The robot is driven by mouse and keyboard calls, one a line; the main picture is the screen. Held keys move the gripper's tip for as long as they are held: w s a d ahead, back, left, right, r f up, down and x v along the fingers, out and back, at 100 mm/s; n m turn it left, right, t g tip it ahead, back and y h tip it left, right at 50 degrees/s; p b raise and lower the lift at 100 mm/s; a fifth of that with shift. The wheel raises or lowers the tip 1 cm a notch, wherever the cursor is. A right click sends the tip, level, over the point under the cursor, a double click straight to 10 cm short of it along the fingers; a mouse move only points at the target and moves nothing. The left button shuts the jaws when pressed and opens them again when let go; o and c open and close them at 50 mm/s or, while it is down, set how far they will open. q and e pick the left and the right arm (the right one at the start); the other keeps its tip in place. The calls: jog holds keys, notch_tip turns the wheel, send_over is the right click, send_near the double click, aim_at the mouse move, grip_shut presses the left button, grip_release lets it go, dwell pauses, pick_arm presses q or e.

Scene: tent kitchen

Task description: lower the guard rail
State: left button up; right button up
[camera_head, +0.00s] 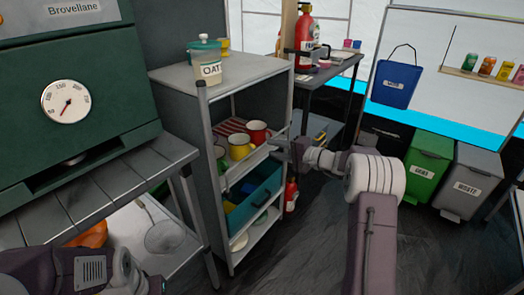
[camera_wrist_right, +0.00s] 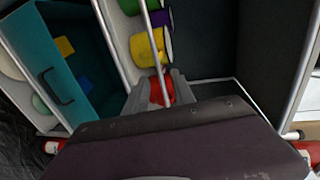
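The guard rail is a thin metal bar (camera_wrist_right: 151,40) along the front of the mug shelf of the grey shelf unit. In the head view it passes in front of the mugs, but it is thin and hard to trace. My right gripper (camera_head: 281,144) is at its right end. In the right wrist view the bar runs between the fingers of my right gripper (camera_wrist_right: 157,92), which look apart, with a red mug (camera_wrist_right: 160,88) showing behind them. I cannot tell whether they touch the bar. My left arm is at the bottom left; its fingers do not show clearly.
A teal drawer (camera_head: 262,190) sits below. An oat jar (camera_head: 205,64) stands on top of the unit. Green (camera_head: 427,165) and grey bins are to the right. The floor before the unit is clear.

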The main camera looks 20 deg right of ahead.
aim_at(262, 145)
jog(key=b+x, duration=0.1)
jog(key=x, duration=0.5)
grip_shut()
jog(key=shift+f, duration=0.1)
dwell(1.1)
